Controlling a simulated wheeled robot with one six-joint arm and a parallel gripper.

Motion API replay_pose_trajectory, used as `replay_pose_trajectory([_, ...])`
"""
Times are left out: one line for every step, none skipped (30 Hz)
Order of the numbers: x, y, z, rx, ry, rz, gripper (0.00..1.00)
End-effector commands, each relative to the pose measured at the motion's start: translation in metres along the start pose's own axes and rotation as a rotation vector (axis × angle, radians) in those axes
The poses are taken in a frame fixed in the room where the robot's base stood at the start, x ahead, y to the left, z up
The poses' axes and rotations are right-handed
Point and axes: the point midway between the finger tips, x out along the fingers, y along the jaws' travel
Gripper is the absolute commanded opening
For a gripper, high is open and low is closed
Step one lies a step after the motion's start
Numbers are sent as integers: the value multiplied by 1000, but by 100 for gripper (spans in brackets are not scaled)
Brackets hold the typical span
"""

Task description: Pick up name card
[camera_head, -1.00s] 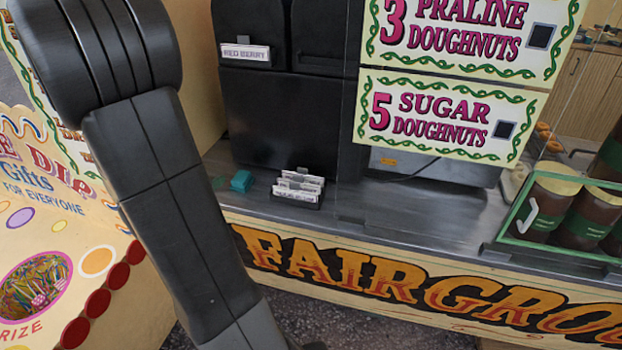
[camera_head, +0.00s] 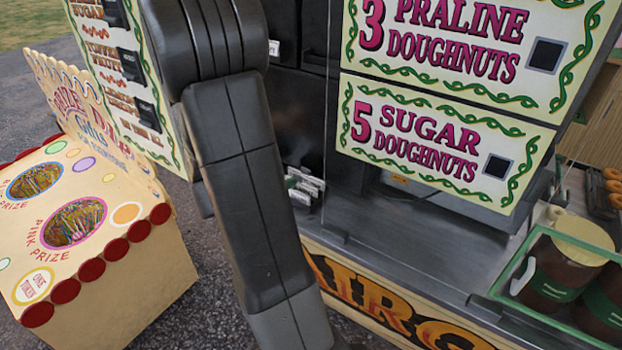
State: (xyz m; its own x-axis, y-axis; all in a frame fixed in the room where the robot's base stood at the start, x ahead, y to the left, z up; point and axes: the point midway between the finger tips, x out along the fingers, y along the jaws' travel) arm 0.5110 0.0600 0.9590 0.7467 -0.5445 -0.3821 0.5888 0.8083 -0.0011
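Several white name cards (camera_head: 305,187) stand in a small dark holder on the grey counter, just right of my arm. My arm hides part of the holder. Another white card (camera_head: 274,48) is on the dark machine behind, partly covered by my arm; its lettering cannot be read. My arm crosses the picture from top to bottom, but my gripper is not in view.
The metal counter (camera_head: 390,235) has free room right of the cards. Doughnut price signs (camera_head: 435,140) hang above it. A green-framed case with brown jars (camera_head: 560,265) stands at right. A prize dip box (camera_head: 130,275) stands on the ground at left.

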Motion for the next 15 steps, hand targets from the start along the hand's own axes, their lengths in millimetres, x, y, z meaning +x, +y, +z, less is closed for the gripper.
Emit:
replay_pose_trajectory([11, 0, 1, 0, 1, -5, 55])
replay_pose_trajectory([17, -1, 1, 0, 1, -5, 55])
replay_pose_trajectory([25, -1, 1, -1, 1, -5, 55])
replay_pose_trajectory([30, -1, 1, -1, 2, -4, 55])
replay_pose_trajectory([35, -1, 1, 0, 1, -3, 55])
replay_pose_trajectory([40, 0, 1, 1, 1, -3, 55])
replay_pose_trajectory([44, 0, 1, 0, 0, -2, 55])
replay_pose_trajectory([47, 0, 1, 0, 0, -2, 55])
replay_pose_trajectory([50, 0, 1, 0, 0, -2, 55])
replay_pose_trajectory([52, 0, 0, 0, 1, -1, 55])
replay_pose_trajectory([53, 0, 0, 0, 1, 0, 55])
replay_pose_trajectory([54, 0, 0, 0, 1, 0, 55])
replay_pose_trajectory([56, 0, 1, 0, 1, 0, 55])
replay_pose_trajectory([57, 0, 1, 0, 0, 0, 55])
replay_pose_trajectory([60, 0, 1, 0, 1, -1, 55])
